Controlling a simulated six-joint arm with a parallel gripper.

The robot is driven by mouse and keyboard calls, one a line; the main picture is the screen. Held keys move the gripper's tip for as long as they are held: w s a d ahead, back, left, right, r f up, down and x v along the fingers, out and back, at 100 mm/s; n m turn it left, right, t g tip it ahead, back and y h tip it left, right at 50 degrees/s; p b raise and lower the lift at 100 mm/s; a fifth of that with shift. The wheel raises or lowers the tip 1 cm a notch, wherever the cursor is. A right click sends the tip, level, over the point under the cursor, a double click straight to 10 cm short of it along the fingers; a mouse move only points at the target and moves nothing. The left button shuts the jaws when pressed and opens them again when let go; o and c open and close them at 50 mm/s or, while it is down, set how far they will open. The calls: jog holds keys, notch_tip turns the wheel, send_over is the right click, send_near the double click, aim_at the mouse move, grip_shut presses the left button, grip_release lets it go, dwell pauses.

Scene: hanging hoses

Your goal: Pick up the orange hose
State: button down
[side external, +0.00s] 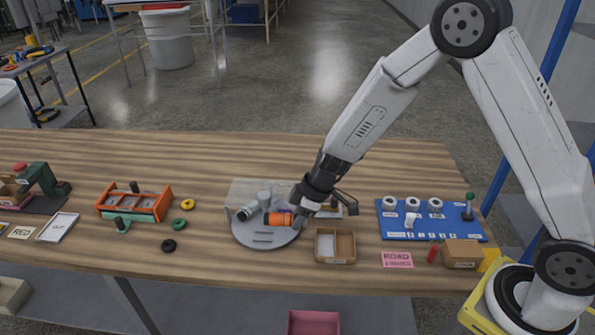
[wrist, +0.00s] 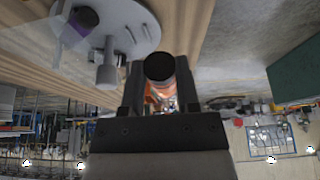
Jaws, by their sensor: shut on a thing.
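The orange hose (side external: 278,218) is a short thick orange cylinder with a dark band, lying roughly level above the round grey stand in the side view. My gripper (side external: 299,213) is at its right end and is shut on it. In the wrist view the hose (wrist: 160,72) sits between the two fingers of my gripper (wrist: 160,92), its dark round end facing the camera. The round grey stand (side external: 263,240) carries a grey cylinder with a dark end (side external: 247,212) and an upright grey post (side external: 264,198). I cannot tell whether the hose touches the stand.
A clear panel (side external: 243,188) stands behind the stand. A wooden tray (side external: 335,259) is close to its right. A blue board with white rings (side external: 407,230) is farther right. Black, yellow and green rings and an orange rack (side external: 111,205) are to the left. The table's back is bare.

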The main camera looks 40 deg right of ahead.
jog(key=s+d+r, duration=0.1)
jog(key=s+r, duration=0.2)
jog(key=s, duration=0.3)
jog(key=shift+s, duration=0.4)
